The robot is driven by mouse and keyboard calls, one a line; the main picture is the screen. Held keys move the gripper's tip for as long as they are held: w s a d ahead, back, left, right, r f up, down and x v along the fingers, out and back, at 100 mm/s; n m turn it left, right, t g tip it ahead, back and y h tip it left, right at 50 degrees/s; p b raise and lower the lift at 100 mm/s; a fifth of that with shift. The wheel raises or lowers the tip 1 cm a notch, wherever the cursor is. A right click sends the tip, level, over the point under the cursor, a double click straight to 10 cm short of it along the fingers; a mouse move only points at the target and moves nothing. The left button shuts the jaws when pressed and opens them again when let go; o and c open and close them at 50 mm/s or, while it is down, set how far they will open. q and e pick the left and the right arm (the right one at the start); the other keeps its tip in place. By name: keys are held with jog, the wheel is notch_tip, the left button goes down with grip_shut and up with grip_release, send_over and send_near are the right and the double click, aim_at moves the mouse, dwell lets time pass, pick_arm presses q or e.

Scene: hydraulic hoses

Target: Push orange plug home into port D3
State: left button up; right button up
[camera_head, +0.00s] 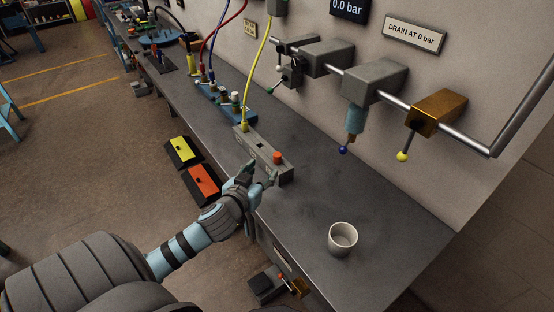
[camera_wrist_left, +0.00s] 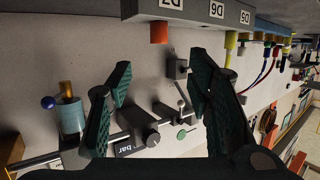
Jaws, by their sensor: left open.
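The orange plug (camera_head: 277,158) stands upright near the right end of the long grey port block (camera_head: 262,150) on the bench. In the wrist view, which is upside down, the plug (camera_wrist_left: 159,33) sits against the block (camera_wrist_left: 195,10) by a cut-off label; labels reading D6 and D5 lie further along. How deep the plug sits is not clear, and I cannot read a D3 label. My left gripper (camera_head: 259,175) is open and empty beside the block's front, close to the plug. In the wrist view, the plug is beyond the spread fingertips (camera_wrist_left: 160,68) and between them. My right gripper is not visible.
A yellow hose (camera_head: 244,95) rises from the block's far end. A blue manifold (camera_head: 228,103) with hoses stands behind. Wall valves with a blue-knobbed handle (camera_head: 343,149) and a yellow-knobbed one (camera_head: 403,156) overhang the bench. A white mug (camera_head: 343,238) stands at right; bench around it is clear.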

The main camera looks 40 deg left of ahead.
aim_at(276, 156)
pick_arm(q)
jog(key=b+x, duration=0.1)
jog(key=x, duration=1)
jog(key=shift+w+f, duration=0.1)
jog(key=shift+w, duration=0.15)
jog(key=shift+s, duration=0.1)
jog(key=c, duration=1)
